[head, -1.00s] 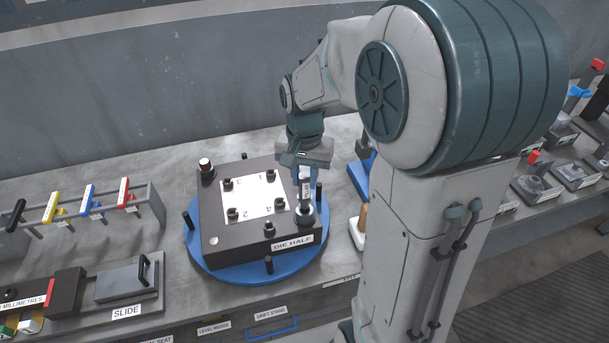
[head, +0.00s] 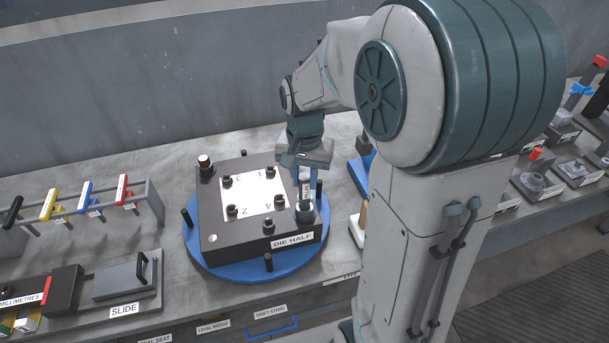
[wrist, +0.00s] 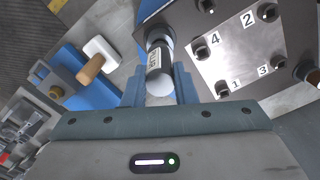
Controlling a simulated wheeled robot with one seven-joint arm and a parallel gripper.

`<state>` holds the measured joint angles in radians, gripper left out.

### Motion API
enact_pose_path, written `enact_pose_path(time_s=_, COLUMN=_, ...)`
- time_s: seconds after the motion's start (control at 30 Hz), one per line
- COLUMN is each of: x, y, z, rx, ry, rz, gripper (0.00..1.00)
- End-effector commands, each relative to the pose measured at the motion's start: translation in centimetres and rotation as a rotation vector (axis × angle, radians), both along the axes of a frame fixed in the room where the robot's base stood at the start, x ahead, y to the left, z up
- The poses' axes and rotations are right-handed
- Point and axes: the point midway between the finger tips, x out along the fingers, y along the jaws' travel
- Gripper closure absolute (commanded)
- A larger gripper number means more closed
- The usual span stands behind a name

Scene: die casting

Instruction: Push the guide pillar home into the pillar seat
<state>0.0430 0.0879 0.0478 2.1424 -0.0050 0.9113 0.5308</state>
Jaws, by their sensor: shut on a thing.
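The guide pillar (head: 306,190), a light metal pin with a white label, stands about upright at the near right corner of the dark die half (head: 225,240). Its lower end meets a dark round collar, the pillar seat (head: 304,213); how deep it sits I cannot tell. My gripper (head: 306,178) is above that corner, shut on the pillar's upper part. In the wrist view the labelled pillar (wrist: 158,64) lies between the blue fingers of my gripper (wrist: 159,88), with its far end at the dark collar (wrist: 158,36). The fingers partly hide the pillar in the head view.
The die half rests on a blue round plate (head: 205,262). Several dark posts stand around a white numbered sheet (head: 250,193). A wooden-handled mallet (wrist: 97,58) and a blue stand (wrist: 65,72) are close by. A rack of coloured handles (head: 90,205) is at left.

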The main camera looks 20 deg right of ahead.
Motion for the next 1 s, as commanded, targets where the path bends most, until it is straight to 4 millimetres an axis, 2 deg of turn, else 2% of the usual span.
enact_pose_path(time_s=1.0, x=0.0, y=0.0, z=-2.5, rx=0.000, ry=0.000, rz=0.000, gripper=1.00)
